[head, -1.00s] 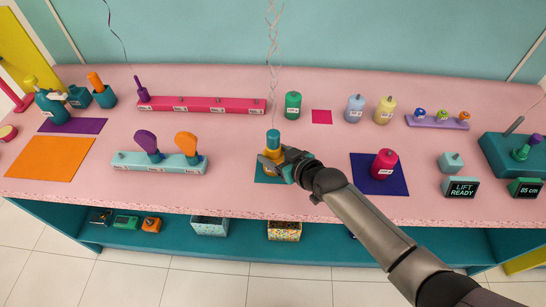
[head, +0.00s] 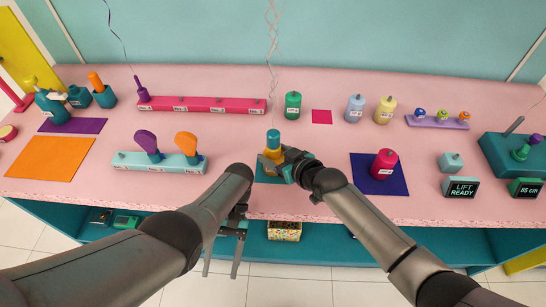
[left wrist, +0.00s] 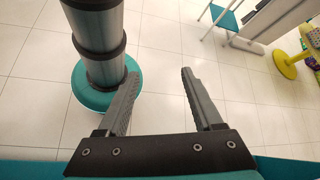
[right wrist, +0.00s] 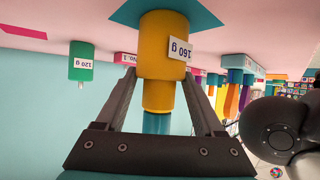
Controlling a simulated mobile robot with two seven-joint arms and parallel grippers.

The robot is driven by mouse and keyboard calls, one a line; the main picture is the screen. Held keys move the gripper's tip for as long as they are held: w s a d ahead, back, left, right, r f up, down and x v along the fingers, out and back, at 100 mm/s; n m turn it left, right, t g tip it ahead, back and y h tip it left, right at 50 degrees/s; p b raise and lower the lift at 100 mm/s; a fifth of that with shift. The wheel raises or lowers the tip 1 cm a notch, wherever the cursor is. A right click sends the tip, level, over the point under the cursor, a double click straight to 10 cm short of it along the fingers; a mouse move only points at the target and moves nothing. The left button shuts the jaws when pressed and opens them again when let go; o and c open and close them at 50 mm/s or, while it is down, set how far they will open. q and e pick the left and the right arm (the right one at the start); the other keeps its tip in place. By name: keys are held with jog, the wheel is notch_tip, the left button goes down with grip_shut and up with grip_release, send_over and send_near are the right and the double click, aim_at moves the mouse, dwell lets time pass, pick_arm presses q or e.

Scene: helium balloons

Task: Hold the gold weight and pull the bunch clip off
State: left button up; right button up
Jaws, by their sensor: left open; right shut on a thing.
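The gold weight (head: 272,157) stands on a teal mat (head: 265,179) near the table's front middle. In the right wrist view the gold weight (right wrist: 163,48) carries a label reading 160 g. A teal clip (head: 273,137) sits on its top, with balloon ribbons (head: 272,60) rising from there. My right gripper (head: 277,163) is shut on the gold weight, its fingers (right wrist: 160,85) on either side of it. My left gripper (head: 222,268) is open and empty, low in front of the table's front edge; its spread fingers (left wrist: 155,85) show over the floor in the left wrist view.
A red weight (head: 384,164) on a navy mat stands to the right, and a green weight (head: 293,105) behind. A light teal rack (head: 160,163) with two paddle-shaped tools stands to the left. The shelf below holds a patterned box (head: 284,231).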

pick_arm(q)
jog(key=w+r+m+t, duration=0.1)
jog(key=w+r+t, duration=0.1)
jog(key=w, duration=0.4)
jog(key=w+d+r+m+t+h, duration=0.1)
jog(key=w+r+t, duration=0.1)
jog(key=w+r, duration=0.2)
jog(key=w+d+r+t+h, duration=0.1)
jog(key=w+r+t, duration=0.1)
jog(key=w, duration=0.6)
jog(key=shift+d+r+m+t, duration=0.25)
jog(key=shift+r+m+t, duration=0.15)
jog(key=shift+r, duration=0.05)
jog(key=w+d+r+m+t+h, duration=0.1)
jog(key=w+d+r+m+t, duration=0.25)
jog(key=w+r, duration=0.35)
notch_tip(320, 180, up, 7)
jog(key=m+t, duration=0.3)
send_over(274, 132)
jog(key=s+a, duration=0.1)
jog(key=s, duration=0.1)
jog(key=shift+n+h, duration=0.25)
jog(key=shift+h, duration=0.05)
jog(key=shift+x, duration=3.15)
jog(key=shift+w, duration=0.15)
jog(key=shift+r, duration=0.1)
grip_shut()
